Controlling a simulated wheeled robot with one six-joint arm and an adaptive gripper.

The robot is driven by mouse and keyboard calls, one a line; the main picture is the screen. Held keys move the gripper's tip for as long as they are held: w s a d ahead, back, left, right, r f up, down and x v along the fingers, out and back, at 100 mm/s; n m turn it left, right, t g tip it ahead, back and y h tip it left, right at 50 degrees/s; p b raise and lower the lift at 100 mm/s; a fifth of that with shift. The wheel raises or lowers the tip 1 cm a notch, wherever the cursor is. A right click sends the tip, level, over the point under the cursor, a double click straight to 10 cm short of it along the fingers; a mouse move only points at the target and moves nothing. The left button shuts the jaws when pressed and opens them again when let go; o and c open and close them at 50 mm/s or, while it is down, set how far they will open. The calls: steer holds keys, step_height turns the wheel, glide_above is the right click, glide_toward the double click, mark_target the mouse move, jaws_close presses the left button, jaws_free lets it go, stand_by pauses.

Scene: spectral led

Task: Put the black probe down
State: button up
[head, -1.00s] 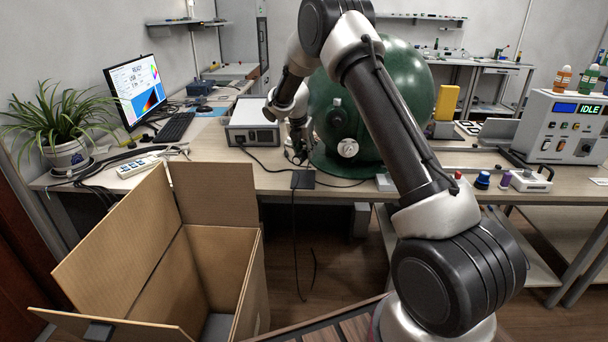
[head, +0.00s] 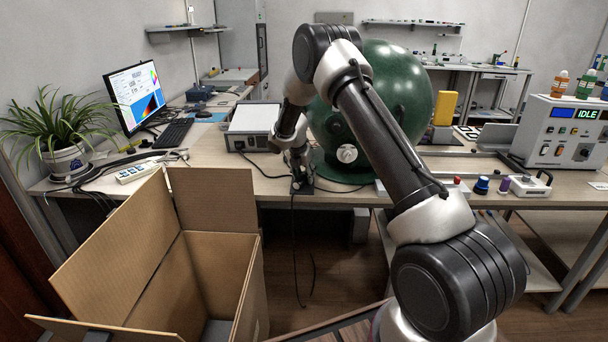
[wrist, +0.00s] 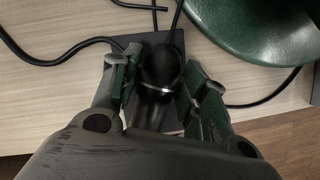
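The black probe (wrist: 160,68) shows in the wrist view between the two green-padded fingers of my gripper (wrist: 160,58), dark and rounded with a pale ring. The fingers are close against its sides. It is over a dark square plate (wrist: 122,42) on the table; whether it touches the plate cannot be made out. In the head view my gripper (head: 300,182) is low over this plate near the table's front edge, and the probe is hard to make out there.
A green sphere (head: 405,90) stands right beside my gripper. A grey instrument box (head: 252,125) is behind to the left. Black cables (wrist: 65,55) lie on the table and one hangs off its front edge. An open cardboard box (head: 140,255) stands in front.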

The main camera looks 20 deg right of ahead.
mark_target(299, 179)
steer(key=shift+o, duration=0.4)
steer(key=shift+r, duration=0.3)
steer(key=v, duration=1.2)
steer(key=s+d+r+m+y, duration=0.1)
steer(key=s+d+r+m, duration=0.2)
steer(key=s+r+m, duration=0.6)
steer(key=s+d+r+m, duration=0.2)
steer(key=s+r+m, duration=0.3)
steer(key=s+r, duration=0.7)
steer(key=s+f+m+t+y, duration=0.1)
steer(key=s+m, duration=1.2)
steer(key=s, duration=1.4)
steer(key=shift+s+f+y, duration=0.25)
steer(key=shift+f+y, duration=0.25)
steer(key=shift+f, duration=0.1)
